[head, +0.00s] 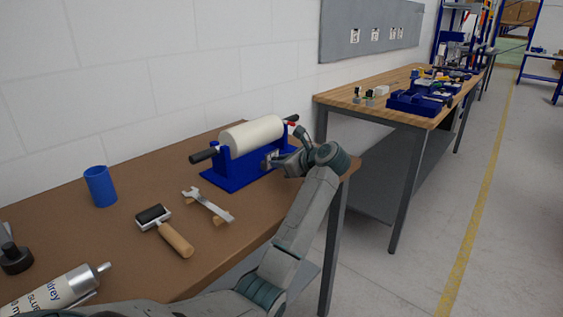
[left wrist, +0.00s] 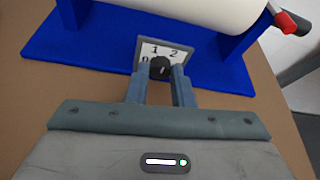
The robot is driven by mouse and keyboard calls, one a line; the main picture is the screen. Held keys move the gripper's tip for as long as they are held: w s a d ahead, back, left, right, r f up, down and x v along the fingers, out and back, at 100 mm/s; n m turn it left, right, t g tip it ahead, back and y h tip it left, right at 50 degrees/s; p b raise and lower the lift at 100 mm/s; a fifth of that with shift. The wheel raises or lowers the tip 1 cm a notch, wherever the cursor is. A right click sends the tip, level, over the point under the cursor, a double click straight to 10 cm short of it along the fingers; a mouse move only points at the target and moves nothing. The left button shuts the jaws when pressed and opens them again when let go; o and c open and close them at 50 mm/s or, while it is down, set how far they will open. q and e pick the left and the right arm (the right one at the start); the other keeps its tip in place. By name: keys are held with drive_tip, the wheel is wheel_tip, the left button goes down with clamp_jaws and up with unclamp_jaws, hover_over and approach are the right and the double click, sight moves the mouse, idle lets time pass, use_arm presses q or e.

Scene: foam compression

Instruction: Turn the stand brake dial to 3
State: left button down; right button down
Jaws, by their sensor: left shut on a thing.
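The blue stand (head: 230,178) holds a cream roll (head: 252,135) on a bar at the back of the brown table. In the left wrist view the brake dial is a black knob (left wrist: 159,67) on a pale plate (left wrist: 150,50) at the stand's front. The marks 1 and 2 show above the knob and part of a 0 at its left; the plate's right side is hidden by a finger. My left gripper (left wrist: 160,77) is shut on the knob; it also shows in the head view (head: 272,160). The knob's pointer is too small to read. My right gripper is not in view.
An open-end wrench (head: 208,205), a roller with a wooden handle (head: 165,230), a blue cup (head: 100,186) and a tube (head: 55,291) lie or stand on the brown table (head: 120,237). A red-tipped lever (left wrist: 286,22) sticks out at the stand's right.

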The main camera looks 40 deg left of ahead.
use_arm(q)
drive_tip(key=c, duration=1.3)
unclamp_jaws()
drive_tip(key=shift+o, duration=0.2)
drive_tip(key=shift+d, duration=0.15)
drive_tip(key=shift+d+r, duration=0.15)
drive_tip(key=shift+d, duration=0.2)
drive_tip(key=b+v, duration=0.1)
drive_tip(key=v, duration=0.8)
drive_tip(key=shift+d+r, duration=0.2)
drive_tip(key=shift+d, duration=0.15)
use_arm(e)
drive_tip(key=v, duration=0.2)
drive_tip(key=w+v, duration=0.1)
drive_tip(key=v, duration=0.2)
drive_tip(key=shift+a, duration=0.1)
